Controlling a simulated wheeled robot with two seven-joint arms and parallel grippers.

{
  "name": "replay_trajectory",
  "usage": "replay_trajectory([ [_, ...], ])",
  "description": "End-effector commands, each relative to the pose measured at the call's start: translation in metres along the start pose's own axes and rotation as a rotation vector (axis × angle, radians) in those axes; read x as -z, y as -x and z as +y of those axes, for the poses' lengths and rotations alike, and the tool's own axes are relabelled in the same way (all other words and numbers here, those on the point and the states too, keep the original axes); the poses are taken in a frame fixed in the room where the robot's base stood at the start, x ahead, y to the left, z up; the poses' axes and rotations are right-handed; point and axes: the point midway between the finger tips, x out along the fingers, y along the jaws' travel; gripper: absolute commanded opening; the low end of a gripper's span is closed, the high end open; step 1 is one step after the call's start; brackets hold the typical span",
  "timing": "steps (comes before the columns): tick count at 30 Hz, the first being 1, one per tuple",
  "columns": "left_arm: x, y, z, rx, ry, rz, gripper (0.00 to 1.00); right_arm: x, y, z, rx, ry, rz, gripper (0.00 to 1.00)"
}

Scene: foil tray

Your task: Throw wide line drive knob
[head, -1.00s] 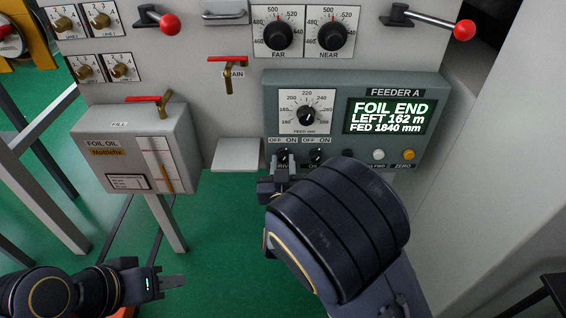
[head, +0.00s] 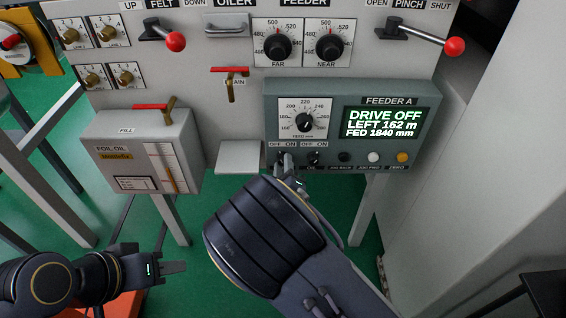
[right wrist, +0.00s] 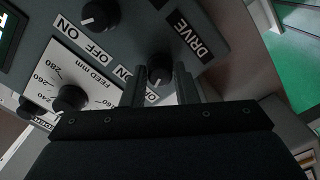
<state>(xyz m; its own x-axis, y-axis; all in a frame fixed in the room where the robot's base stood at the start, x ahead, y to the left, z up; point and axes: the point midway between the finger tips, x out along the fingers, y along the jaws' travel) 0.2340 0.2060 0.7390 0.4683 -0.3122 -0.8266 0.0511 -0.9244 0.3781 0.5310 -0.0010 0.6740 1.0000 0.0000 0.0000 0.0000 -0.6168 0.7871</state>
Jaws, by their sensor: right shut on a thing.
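The drive knob (right wrist: 158,78) is a small black rotary knob with a white pointer line, beside a DRIVE label and OFF/ON marks in the right wrist view. My right gripper (right wrist: 163,88) is shut on it, one finger on each side. In the head view the right gripper (head: 286,172) reaches up to the lower left of the feeder panel (head: 350,92), and my wrist partly hides the knob and its label. The panel display (head: 384,122) reads DRIVE OFF, LEFT 162 m, FED 1840 mm. My left gripper (head: 173,267) is low at the left, away from everything; its finger gap is unclear.
A second OFF/ON knob (head: 313,157) sits close right of the drive knob, then several buttons. The feed dial (head: 304,121) is above. A foil oil box (head: 150,150) with a red-handled valve stands left. Red-ended levers are higher up.

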Motion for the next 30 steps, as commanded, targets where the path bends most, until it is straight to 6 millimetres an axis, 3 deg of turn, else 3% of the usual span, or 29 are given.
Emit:
replay_trajectory([
  [9,0.0035,0.0069,0.0031,0.0,0.0,0.0,0.36,0.0005,0.0003,0.0,0.001,0.13,0.0,0.04],
  [26,0.0038,0.0075,0.0035,0.0,0.0,0.0,0.36,0.0,0.0003,-0.0004,0.001,0.158,0.0,0.04],
  [27,0.0038,0.0075,0.0035,0.0,0.0,0.0,0.36,0.0001,0.0003,-0.0004,0.001,0.158,0.0,0.3],
  [30,0.0038,0.0075,0.0034,0.0,0.0,0.0,0.36,0.0,0.0002,-0.0003,0.001,0.157,0.0,0.43],
])
